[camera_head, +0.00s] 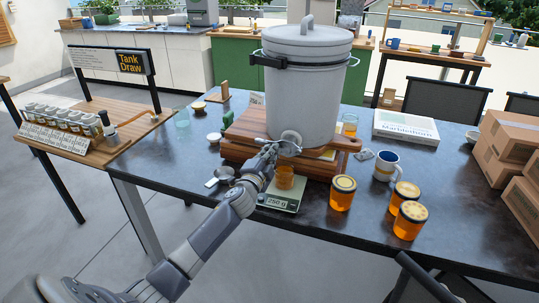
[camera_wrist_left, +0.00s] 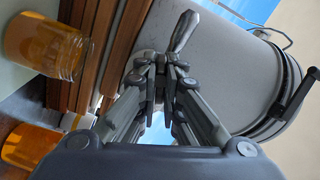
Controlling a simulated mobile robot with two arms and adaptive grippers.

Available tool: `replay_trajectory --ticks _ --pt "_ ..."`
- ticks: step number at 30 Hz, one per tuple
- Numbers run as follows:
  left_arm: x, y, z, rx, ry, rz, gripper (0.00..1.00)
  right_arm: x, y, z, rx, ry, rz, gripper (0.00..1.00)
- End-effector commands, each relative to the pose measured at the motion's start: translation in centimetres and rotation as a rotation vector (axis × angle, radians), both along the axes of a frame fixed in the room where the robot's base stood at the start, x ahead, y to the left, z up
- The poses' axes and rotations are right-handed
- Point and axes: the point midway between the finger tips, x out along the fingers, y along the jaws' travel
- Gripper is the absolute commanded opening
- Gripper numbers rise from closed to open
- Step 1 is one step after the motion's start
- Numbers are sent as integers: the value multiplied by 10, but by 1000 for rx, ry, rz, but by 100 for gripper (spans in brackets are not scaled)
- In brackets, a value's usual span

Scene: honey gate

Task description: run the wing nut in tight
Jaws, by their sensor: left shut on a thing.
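A grey lidded honey tank (camera_head: 305,85) stands on stacked wooden boards (camera_head: 240,143) on the dark table. The round honey gate (camera_head: 291,139) is low on its front. My left gripper (camera_head: 268,150) is at the gate, with its fingers closed together. In the left wrist view, the fingertips (camera_wrist_left: 167,72) are shut on the wing nut, and a metal wing (camera_wrist_left: 184,30) sticks out beyond them. The fingers hide most of the nut, so I cannot tell how far in it is. My right gripper is not in view.
A small jar (camera_head: 284,177) stands on a scale (camera_head: 283,199) reading 250 g below the gate. Honey jars (camera_head: 342,193) and a mug (camera_head: 386,166) stand to the right.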

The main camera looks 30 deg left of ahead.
Motion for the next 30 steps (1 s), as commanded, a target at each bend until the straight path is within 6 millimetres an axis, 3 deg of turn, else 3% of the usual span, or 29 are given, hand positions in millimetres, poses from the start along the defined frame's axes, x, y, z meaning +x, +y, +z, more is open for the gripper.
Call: replay_trajectory --ticks 4,5,7,18,30 --pt "0 1 -2 337 83 0 0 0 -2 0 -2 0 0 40" --pt "0 0 -2 319 80 0 14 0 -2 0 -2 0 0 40" --pt "0 0 -2 312 77 1 28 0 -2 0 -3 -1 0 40" --pt "-2 -1 -1 304 75 0 28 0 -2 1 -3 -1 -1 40" --pt "-40 -10 -1 302 75 -1 28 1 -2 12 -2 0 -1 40"
